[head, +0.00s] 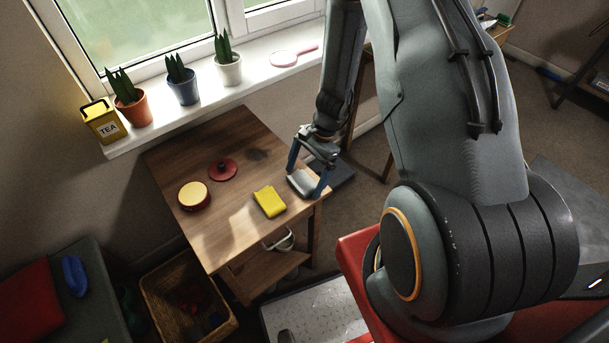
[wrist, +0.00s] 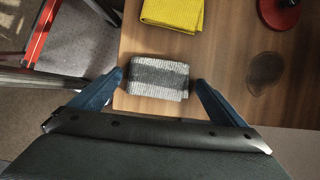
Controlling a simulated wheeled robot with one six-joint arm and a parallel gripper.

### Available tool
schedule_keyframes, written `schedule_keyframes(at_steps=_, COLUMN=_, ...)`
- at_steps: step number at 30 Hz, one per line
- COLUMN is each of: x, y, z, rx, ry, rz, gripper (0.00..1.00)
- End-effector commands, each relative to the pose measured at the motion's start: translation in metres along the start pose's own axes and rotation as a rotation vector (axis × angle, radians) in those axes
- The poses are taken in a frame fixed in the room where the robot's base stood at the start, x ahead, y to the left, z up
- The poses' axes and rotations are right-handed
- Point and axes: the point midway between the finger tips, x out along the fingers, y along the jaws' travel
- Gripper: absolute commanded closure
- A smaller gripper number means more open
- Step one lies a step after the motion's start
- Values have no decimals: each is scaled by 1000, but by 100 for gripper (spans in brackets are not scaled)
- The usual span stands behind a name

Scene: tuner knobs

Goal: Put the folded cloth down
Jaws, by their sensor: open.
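The folded cloth (wrist: 157,78) is grey with pale bands and lies on the wooden table (head: 240,147) near its right corner. It also shows in the head view (head: 301,182). My gripper (wrist: 160,82) is open, with one blue finger on each side of the cloth and small gaps visible at both ends. In the head view my gripper (head: 306,180) is low over that table corner. A folded yellow cloth (head: 269,201) lies apart from it, and shows in the wrist view too (wrist: 172,14).
A red and cream round tin (head: 194,195) and a red lid-like disc with a knob (head: 223,169) stand on the table. A dark stain (wrist: 265,72) marks the wood. Potted plants line the windowsill (head: 200,108). A wicker basket (head: 170,325) is on the floor.

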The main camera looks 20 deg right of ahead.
Motion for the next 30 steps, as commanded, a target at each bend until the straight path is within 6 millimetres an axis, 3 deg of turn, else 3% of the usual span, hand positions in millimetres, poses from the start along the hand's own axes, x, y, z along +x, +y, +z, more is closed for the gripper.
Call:
schedule_keyframes(at_steps=8, x=-15, y=-1, z=0, rx=0, ry=1, rz=-2, gripper=3)
schedule_keyframes(at_steps=21, x=-91, y=-1, z=0, rx=0, ry=2, rz=-3, gripper=3)
schedule_keyframes(at_steps=30, x=-121, y=0, z=2, rx=-4, ry=2, rz=0, gripper=3)
